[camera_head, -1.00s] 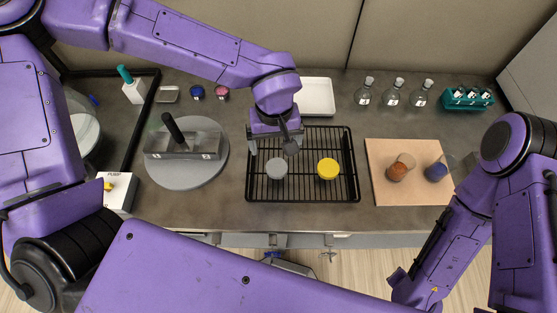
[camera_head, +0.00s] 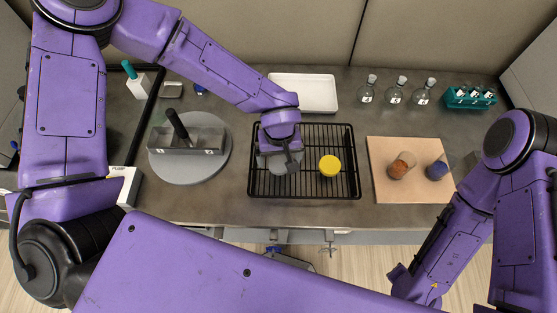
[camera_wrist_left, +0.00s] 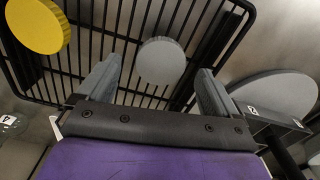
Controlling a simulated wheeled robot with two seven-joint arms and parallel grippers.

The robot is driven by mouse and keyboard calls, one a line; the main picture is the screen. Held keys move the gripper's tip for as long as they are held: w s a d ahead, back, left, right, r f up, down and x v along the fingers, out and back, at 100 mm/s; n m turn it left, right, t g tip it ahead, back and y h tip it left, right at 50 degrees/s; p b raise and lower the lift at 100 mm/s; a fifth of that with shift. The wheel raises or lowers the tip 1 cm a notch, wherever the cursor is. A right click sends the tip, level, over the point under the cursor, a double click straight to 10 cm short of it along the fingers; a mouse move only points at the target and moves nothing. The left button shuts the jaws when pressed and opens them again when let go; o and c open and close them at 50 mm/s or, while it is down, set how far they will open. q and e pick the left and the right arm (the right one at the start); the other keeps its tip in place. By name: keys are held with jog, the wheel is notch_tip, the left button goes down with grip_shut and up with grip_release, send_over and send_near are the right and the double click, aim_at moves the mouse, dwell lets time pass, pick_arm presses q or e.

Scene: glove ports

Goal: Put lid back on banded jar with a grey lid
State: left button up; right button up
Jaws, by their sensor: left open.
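The grey lid (camera_wrist_left: 160,61) lies on the black wire rack (camera_head: 343,190). In the head view my left gripper (camera_head: 278,162) is over it and mostly hides it. In the left wrist view my left gripper (camera_wrist_left: 157,82) is open, with the lid ahead of and between its two fingers, and nothing is held. Two jars stand on the wooden board at the right: one with orange-brown contents (camera_head: 398,170) and one with blue contents (camera_head: 436,171). I cannot make out which one is banded. My right arm shows at the right, but its gripper is out of view.
A yellow lid (camera_head: 330,166) lies on the rack right of the grey one. A grey round plate (camera_head: 192,178) with a black-handled carrier (camera_head: 187,142) stands left. A white tray (camera_head: 305,92), several flasks (camera_head: 395,93) and a teal rack (camera_head: 470,97) line the back.

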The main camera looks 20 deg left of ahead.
pick_arm(q)
jog(key=shift+s+f, duration=0.1)
jog(key=shift+f, duration=0.7)
jog(key=c, duration=1.1)
jog(key=shift+r, duration=0.1)
